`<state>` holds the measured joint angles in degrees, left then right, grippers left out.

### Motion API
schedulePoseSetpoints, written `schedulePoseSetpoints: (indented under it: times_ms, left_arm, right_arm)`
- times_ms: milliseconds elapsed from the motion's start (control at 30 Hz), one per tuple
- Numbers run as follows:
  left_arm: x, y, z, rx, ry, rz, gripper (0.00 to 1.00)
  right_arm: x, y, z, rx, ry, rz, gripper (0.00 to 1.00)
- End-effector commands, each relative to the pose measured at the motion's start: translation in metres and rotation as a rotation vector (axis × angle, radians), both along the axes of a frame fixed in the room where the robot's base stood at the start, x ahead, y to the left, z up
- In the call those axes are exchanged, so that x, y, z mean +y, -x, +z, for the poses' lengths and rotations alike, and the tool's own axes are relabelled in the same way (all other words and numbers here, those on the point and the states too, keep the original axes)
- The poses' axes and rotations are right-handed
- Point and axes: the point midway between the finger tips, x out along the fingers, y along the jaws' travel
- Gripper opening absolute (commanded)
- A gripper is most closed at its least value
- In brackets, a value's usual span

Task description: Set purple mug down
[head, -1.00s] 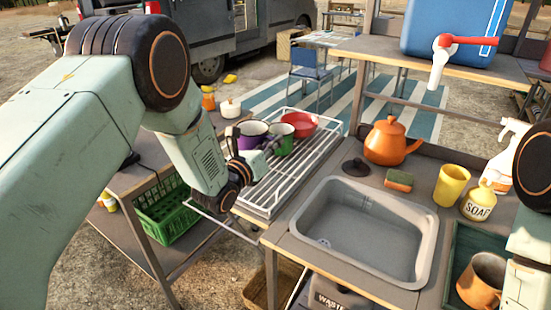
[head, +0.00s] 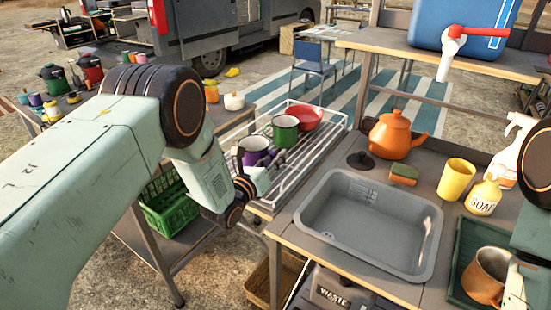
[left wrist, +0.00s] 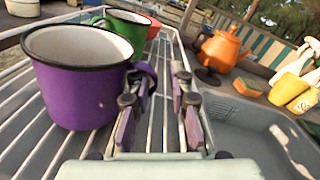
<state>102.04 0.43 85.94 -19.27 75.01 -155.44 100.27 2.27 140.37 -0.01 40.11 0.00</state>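The purple mug (head: 253,150), with a white inside and dark rim, is upright on the white wire rack (head: 335,150) left of the sink. It fills the left of the left wrist view (left wrist: 80,88), its handle turned toward my fingers. My left gripper (head: 274,164) is low over the rack, just right of the mug. In the left wrist view its fingers (left wrist: 158,90) stand apart, with rack wires visible between them. The left fingertip is close to the handle; whether they touch is unclear. My right gripper is out of view.
A green mug (head: 285,130) and a red bowl (head: 307,117) sit farther back on the rack. The sink (head: 370,225) is to the right, with an orange teapot (head: 394,135) behind it. A green crate (head: 172,210) is below left. The front rack wires look bare.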

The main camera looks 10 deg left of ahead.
Motion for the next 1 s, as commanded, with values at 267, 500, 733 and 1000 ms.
schedulePoseSetpoints:
  times_ms: [267, 500, 733, 1000]
  left_arm:
    - [0.000, 0.000, 0.001, -0.001, 0.000, -0.001, 0.29]
    - [0.004, 0.011, 0.000, 0.001, 0.001, 0.000, 0.29]
    - [0.017, 0.050, 0.000, 0.004, 0.001, 0.002, 0.29]
    - [0.032, 0.096, 0.000, 0.002, 0.000, 0.002, 0.29]
  right_arm:
    - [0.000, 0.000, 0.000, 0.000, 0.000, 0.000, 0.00]
    - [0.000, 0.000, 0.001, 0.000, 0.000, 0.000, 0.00]
    - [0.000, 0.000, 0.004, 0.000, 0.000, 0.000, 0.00]
    - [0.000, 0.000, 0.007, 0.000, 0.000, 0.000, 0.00]
